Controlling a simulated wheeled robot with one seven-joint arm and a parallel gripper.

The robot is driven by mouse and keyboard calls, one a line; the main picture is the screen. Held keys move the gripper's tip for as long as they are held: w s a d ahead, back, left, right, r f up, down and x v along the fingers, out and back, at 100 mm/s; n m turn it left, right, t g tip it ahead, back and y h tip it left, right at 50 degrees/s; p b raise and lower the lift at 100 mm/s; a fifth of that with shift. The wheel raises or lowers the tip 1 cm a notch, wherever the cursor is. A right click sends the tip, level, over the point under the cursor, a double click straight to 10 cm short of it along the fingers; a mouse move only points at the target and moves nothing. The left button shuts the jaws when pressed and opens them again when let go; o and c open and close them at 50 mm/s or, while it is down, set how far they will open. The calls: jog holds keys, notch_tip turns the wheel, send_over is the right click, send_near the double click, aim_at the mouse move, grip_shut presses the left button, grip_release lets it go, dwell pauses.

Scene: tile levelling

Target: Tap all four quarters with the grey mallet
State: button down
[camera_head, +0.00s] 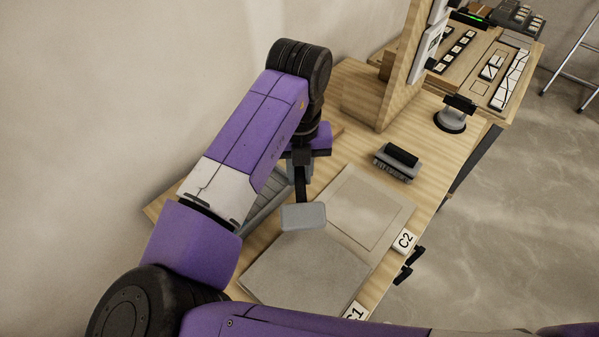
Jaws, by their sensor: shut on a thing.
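My gripper (301,172) points down over the bench and is shut on the dark handle of the grey mallet. The mallet's grey block head (303,216) hangs below, over the far edge of a plain grey tile (305,270). I cannot tell whether the head touches the tile. The tile lies by the label C1 (355,312), its near part cut off by my arm. No quarter marks show on it. Beyond it is a beige square panel (358,212) with a thin outline, by the label C2 (404,240).
A black-handled grey block tool (398,161) and a suction-cup lifter (456,114) stand on the wooden bench (440,160) to the right. An upright wooden board (402,70) rises behind. A grey ridged thing (268,206) lies partly behind my arm. Another table (510,45) holds small tiles.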

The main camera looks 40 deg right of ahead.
notch_tip(320, 180, down, 6)
jog(key=b, duration=0.5)
jog(key=shift+r+p, duration=0.55)
jog(key=shift+p, duration=0.05)
notch_tip(320, 180, up, 5)
jog(key=p, duration=0.3)
